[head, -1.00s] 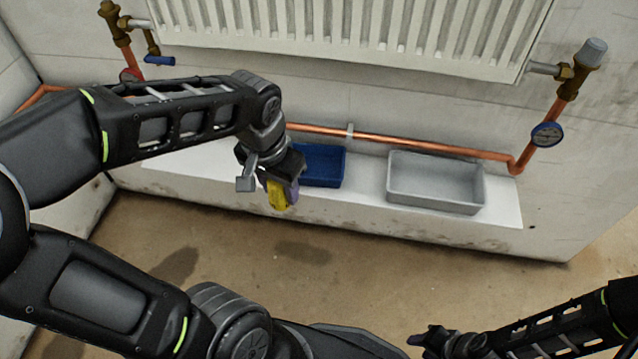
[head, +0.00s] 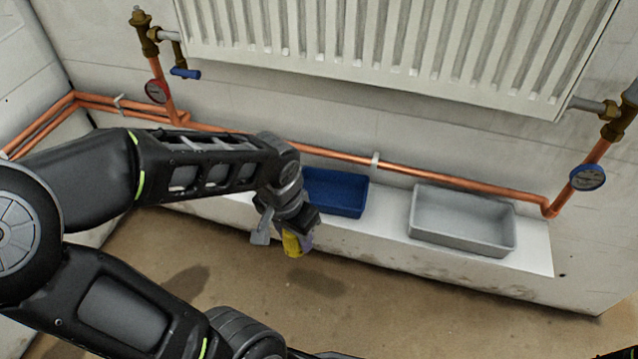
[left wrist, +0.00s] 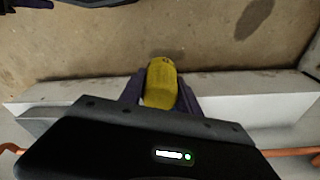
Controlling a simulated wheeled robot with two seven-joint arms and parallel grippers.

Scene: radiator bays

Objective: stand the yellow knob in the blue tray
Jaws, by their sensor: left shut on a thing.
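The yellow knob (head: 291,244) is held between the fingers of my left gripper (head: 297,240). In the left wrist view the knob (left wrist: 161,84) sticks out between the two dark purple fingers, with its far end free. The gripper is shut on it, in front of the ledge and over the floor side in the head view. The blue tray (head: 340,208) stands on the white ledge, just right of and behind the gripper. Its left end is partly hidden by my left arm. The tray looks empty where it shows. My right gripper is out of view.
A grey tray (head: 462,238) stands on the ledge (head: 388,226) to the right of the blue one. A copper pipe (head: 440,175) runs along the wall behind the trays, under the white radiator (head: 380,50). A blue gauge (head: 587,177) is at the right.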

